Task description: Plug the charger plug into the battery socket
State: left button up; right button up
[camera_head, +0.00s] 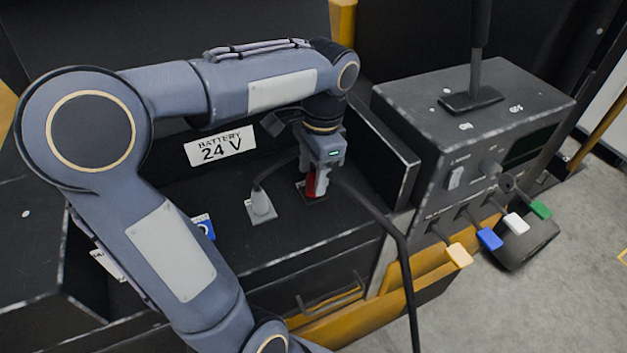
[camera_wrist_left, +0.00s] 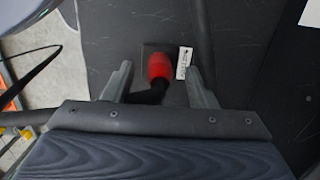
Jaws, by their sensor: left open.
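A red plug (camera_head: 311,184) stands upright on a dark square plate on the truck's black deck, below the "BATTERY 24 V" label (camera_head: 221,146). In the wrist view the red plug (camera_wrist_left: 159,67) shows between my left gripper's fingers, with a black cable bending from it. My left gripper (camera_head: 317,180) is over the plug in the head view. Its fingers (camera_wrist_left: 158,74) are open, with a gap on both sides of the plug. Whether the plug is fully seated cannot be told; the socket opening is hidden. My right gripper is not in view.
A grey connector (camera_head: 261,202) with a cable stands on a light plate left of the red plug. A thick black cable (camera_head: 402,250) hangs over the deck's front edge. A control box (camera_head: 470,110) with a lever and coloured tabs stands to the right.

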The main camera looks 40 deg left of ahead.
pick_arm(q)
jog(key=shift+f, duration=0.4)
jog(key=c, duration=1.1)
jog(key=shift+r, duration=0.15)
